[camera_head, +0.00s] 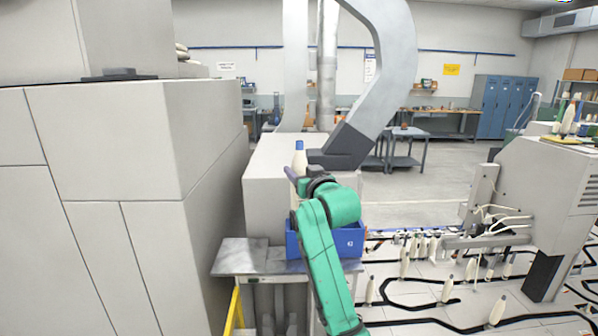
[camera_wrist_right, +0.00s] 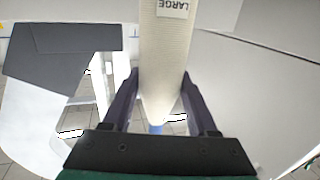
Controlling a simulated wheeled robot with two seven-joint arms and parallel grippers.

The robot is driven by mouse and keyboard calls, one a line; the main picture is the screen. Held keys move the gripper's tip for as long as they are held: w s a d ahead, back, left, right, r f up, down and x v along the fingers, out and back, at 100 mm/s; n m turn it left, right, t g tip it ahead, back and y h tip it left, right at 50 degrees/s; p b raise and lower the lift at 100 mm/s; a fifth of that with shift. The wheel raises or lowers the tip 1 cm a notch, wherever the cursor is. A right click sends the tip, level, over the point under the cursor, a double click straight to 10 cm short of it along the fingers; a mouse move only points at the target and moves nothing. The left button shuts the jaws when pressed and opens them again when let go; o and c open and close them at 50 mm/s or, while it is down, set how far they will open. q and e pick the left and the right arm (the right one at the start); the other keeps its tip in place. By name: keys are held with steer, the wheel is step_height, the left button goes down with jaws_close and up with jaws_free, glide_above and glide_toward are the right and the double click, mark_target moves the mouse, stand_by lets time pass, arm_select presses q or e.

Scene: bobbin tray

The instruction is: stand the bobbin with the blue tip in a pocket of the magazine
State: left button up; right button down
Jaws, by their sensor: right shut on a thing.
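The bobbin with the blue tip (camera_head: 299,158) is cream-coloured and stands roughly upright in the head view, blue tip up. My right gripper (camera_head: 292,174) is shut on it, with dark fingers on its sides. In the right wrist view the bobbin (camera_wrist_right: 163,60) runs between the two fingers of the gripper (camera_wrist_right: 161,72). A LARGE label shows on its body, and a bit of blue shows close to the palm. I cannot make out the magazine in either view. My left gripper is not in view.
A blue crate (camera_head: 349,242) is on a metal table (camera_head: 238,257) beneath my right arm. A large grey cabinet (camera_head: 110,150) fills the left. A pale box-like machine part (camera_head: 262,190) stands behind the bobbin. At right, several bobbins stand along black tracks near a machine (camera_head: 560,200).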

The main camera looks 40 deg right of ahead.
stand_by(0.3)
steer(key=shift+f, duration=0.2)
steer(key=shift+f+b, duration=3.75)
steer(key=shift+f, duration=1.55)
steer(key=shift+c, duration=0.5)
jaws_free()
